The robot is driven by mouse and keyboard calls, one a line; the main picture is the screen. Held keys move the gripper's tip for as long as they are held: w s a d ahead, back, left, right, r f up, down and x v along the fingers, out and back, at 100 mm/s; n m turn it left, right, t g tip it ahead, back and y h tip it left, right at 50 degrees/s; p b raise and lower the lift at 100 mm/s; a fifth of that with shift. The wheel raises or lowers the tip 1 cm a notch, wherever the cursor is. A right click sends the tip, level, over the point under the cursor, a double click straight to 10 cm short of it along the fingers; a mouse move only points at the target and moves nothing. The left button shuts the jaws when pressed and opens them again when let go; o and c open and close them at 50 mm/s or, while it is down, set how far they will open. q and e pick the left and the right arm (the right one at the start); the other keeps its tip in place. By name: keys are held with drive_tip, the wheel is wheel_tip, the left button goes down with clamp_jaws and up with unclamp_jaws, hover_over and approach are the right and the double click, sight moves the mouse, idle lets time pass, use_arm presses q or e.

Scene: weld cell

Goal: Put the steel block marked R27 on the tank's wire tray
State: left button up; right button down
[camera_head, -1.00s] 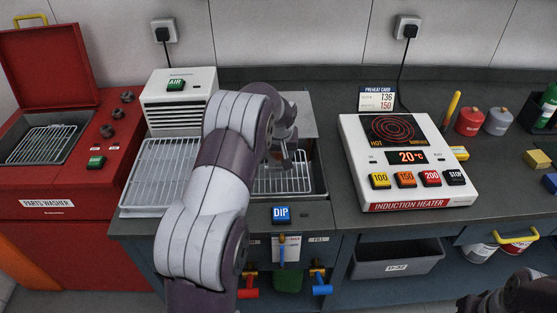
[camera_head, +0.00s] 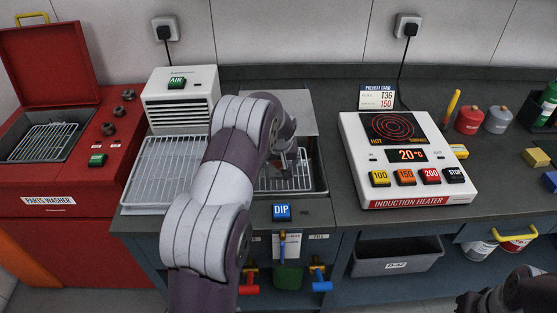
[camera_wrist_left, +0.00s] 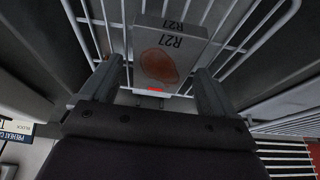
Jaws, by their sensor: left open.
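The steel block marked R27 (camera_wrist_left: 165,60) shows in the left wrist view, a grey block with a reddish-brown patch on its face. It appears to rest on the wire tray (camera_wrist_left: 105,22) and lies between my left gripper's two fingers. My left gripper (camera_wrist_left: 157,80) is open, with a finger on each side of the block. In the head view my left gripper (camera_head: 289,163) is down at the tank, over the wire tray (camera_head: 300,184); the block is not distinguishable there. A dark part of my right arm (camera_head: 515,293) shows at the lower right; its fingers cannot be made out.
The DIP button (camera_head: 282,213) is on the tank's front. A white rack (camera_head: 158,180) and the AIR unit (camera_head: 180,112) stand to the left, beside the red parts washer (camera_head: 45,202). The induction heater (camera_head: 405,165), reading 20°C, stands to the right.

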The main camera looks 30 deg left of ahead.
use_arm(q)
drive_tip(key=v, duration=1.2)
drive_tip(key=s+d+f+m+g, duration=0.1)
drive_tip(key=s+d+m, duration=0.1)
drive_tip(key=s+d, duration=0.2)
drive_tip(key=s+d+f+m+h, duration=0.1)
drive_tip(key=s+d, duration=0.4)
drive_tip(key=s, duration=0.6)
drive_tip(key=s+d+f+m+g+h, duration=0.1)
drive_tip(key=s+d+f+m, duration=0.1)
drive_tip(key=s+d, duration=0.3)
drive_tip(key=s+m, duration=0.1)
drive_tip(key=s, duration=0.2)
drive_tip(key=shift+s+d+f+m+g+b, duration=0.2)
drive_tip(key=shift+m+g+b, duration=0.1)
drive_tip(key=shift+b, duration=0.1)
drive_tip(key=shift+s+r, duration=0.1)
